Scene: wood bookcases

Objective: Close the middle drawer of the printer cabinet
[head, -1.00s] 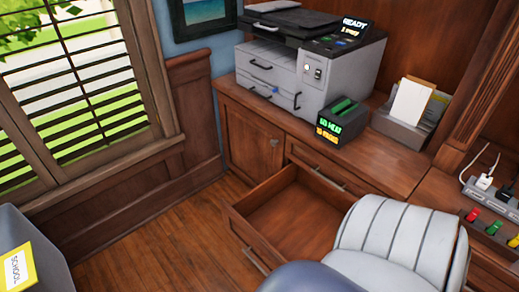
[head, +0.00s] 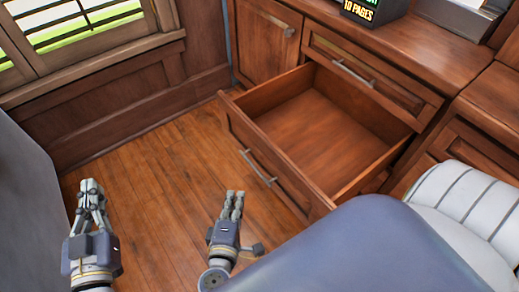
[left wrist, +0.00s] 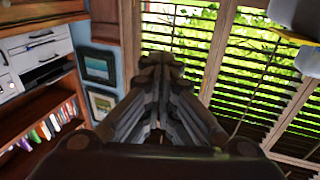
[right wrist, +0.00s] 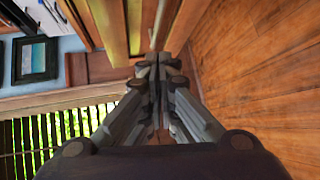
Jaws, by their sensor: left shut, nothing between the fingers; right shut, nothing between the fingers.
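The middle drawer (head: 262,165) of the wooden printer cabinet (head: 265,42) is pulled far out and empty inside. Its front panel carries a long metal handle (head: 258,168). My right gripper (head: 235,194) is shut and empty, in front of the drawer front and apart from it in the head view. My left gripper (head: 90,184) is shut and empty, further left over the floor. Both sets of closed fingers show in the left wrist view (left wrist: 160,62) and the right wrist view (right wrist: 158,62).
A shut upper drawer (head: 370,75) with a handle lies above the open one. A white padded chair back (head: 470,205) stands at the right. A grey bin-like object (head: 30,190) is at the left edge. Wooden floor (head: 150,165) lies clear before the cabinet.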

